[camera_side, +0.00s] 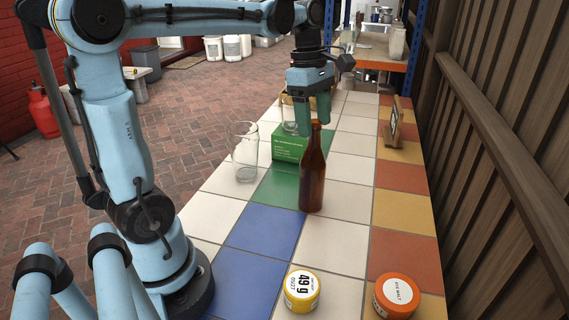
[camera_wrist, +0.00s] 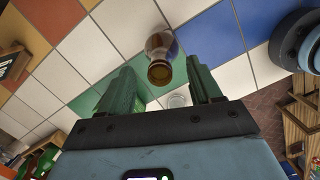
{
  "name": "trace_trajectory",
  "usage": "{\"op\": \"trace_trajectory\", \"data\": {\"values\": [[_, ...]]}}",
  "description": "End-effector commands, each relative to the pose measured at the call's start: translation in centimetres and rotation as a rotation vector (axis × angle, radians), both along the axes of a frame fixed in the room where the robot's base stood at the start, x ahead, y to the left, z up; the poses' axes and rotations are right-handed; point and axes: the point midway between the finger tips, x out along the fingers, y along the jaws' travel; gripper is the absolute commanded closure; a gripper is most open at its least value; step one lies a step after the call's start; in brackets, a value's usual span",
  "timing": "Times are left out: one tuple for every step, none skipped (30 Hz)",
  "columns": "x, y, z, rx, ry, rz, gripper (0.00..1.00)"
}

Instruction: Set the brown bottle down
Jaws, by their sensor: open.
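The brown bottle (camera_side: 312,175) stands upright on the tiled counter (camera_side: 350,204), near the edge between green and white tiles. In the wrist view the bottle (camera_wrist: 160,60) shows its open mouth toward the camera, beyond the fingertips. My gripper (camera_side: 316,112) is above and just behind the bottle's neck in the side view. Its green fingers are apart, and the wrist view shows the open gripper (camera_wrist: 162,84) with nothing held between them. The side view does not clearly show the gap between fingers and neck.
A clear glass (camera_side: 245,152) and a green box (camera_side: 289,143) stand left of the bottle. A yellow-lidded jar (camera_side: 302,290) and an orange-lidded jar (camera_side: 396,296) stand at the front. A small framed sign (camera_side: 394,124) is at right, beside the wooden fence. White tiles right of the bottle are clear.

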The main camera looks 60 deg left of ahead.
Motion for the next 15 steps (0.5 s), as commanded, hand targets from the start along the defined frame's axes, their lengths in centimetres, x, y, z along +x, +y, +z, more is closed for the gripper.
{"op": "trace_trajectory", "data": {"values": [[0.1,-0.2,-0.7,0.0,0.0,-0.001,0.36],[0.1,-0.3,-1.2,0.0,0.0,-0.001,0.36],[0.1,-0.4,-1.7,0.0,0.0,-0.001,0.36],[0.2,-0.4,-2.0,0.0,0.0,-0.001,0.36],[0.2,-0.5,-2.3,0.001,-0.001,-0.001,0.36],[0.2,-0.5,-2.7,0.001,-0.001,-0.001,0.36],[0.2,-0.6,-3.0,0.001,-0.001,-0.001,0.36],[0.2,-0.6,-3.2,0.001,-0.001,-0.001,0.36],[0.2,-0.6,-3.4,0.001,-0.001,-0.001,0.36],[0.2,-0.6,-3.4,0.001,-0.001,0.0,0.36],[0.2,-0.6,-3.5,0.001,-0.001,0.0,0.36],[0.2,-0.6,-3.6,0.001,-0.001,0.0,0.36],[0.2,-0.6,-3.6,0.002,-0.001,0.0,0.36],[0.2,-0.6,-3.6,0.002,-0.001,0.0,0.36],[0.2,-0.6,-3.6,0.001,-0.001,0.0,0.36]]}}
